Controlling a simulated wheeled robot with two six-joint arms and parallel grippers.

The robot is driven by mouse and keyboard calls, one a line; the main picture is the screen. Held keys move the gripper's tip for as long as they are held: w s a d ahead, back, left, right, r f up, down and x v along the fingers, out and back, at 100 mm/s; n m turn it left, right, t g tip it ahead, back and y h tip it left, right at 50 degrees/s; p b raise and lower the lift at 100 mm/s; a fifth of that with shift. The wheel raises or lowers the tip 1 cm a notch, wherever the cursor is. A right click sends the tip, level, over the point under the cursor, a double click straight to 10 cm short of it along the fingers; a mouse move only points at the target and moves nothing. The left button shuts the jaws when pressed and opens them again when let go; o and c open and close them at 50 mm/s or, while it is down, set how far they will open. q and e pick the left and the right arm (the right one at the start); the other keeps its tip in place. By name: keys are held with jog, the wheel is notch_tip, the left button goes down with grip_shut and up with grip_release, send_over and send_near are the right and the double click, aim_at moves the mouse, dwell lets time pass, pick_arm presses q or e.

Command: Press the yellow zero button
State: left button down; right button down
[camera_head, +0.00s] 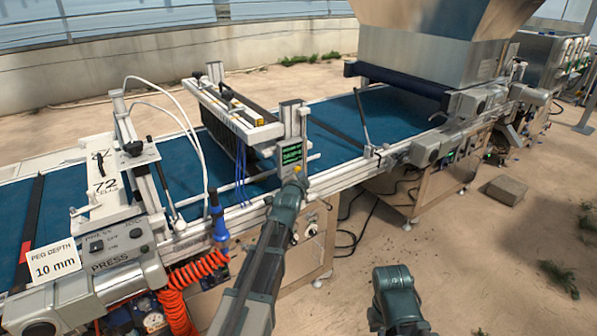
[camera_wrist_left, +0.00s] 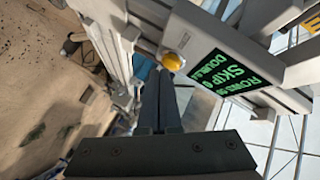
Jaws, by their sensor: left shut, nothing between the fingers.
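The yellow button (camera_wrist_left: 173,61) sits on a pale panel beside a black display with green text (camera_wrist_left: 232,82). In the head view the button (camera_head: 297,169) is a small yellow spot just below the display (camera_head: 291,153), at the far end of my left arm. My left gripper (camera_wrist_left: 160,76) is shut and empty, with its fingertips close to the lower side of the button. I cannot tell whether they touch it. In the head view the left wrist (camera_head: 287,199) hides the fingers.
A blue conveyor belt (camera_head: 365,116) runs behind the display post. A blue air nozzle (camera_head: 217,217) and an orange coiled hose (camera_head: 177,300) hang left of my left arm. A metal hopper (camera_head: 425,50) stands at the back right. Sandy floor lies at the right.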

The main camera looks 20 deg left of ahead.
pick_arm(q)
jog(key=shift+s+d, duration=0.3)
jog(key=shift+d, duration=0.05)
jog(key=shift+s+d, duration=0.8)
jog(key=shift+d, duration=0.2)
jog(key=shift+s+d, duration=0.75)
jog(key=shift+d, duration=0.25)
